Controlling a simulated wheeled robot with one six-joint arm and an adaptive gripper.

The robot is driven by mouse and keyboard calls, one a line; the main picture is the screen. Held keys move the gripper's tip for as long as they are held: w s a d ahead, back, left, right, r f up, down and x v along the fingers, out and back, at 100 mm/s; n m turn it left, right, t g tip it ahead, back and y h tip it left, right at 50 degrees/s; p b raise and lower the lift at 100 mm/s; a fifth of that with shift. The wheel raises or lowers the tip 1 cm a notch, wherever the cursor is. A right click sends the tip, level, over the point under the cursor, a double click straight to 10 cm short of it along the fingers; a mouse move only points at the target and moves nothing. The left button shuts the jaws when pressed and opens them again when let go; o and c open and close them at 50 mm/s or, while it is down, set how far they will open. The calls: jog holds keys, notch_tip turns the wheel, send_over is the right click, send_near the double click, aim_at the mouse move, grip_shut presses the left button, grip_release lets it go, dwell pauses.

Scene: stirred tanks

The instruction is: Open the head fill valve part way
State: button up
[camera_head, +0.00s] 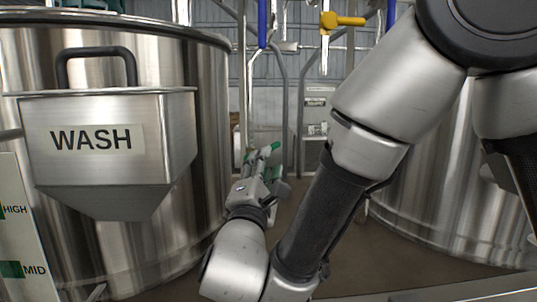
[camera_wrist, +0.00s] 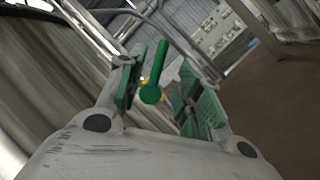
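A green lever handle (camera_wrist: 156,70) with a rounded end shows in the wrist view, between the two fingers of my gripper (camera_wrist: 162,92) and apart from both green pads. My gripper is open with nothing held. In the head view my gripper (camera_head: 262,168) is right of the WASH tank, low in the middle; green parts there overlap, and I cannot tell pads from handle. A yellow lever (camera_head: 342,20) and blue handles (camera_head: 262,22) hang on pipes higher up. No readable label shows which valve is the head fill valve.
A large steel tank (camera_head: 205,120) with a WASH hopper (camera_head: 95,140) stands at left. Another steel tank (camera_head: 440,180) is at right, partly behind my arm. Vertical pipes (camera_head: 243,80) rise near my gripper. Open floor shows between the tanks.

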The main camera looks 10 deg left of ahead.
jog(key=v, duration=0.5)
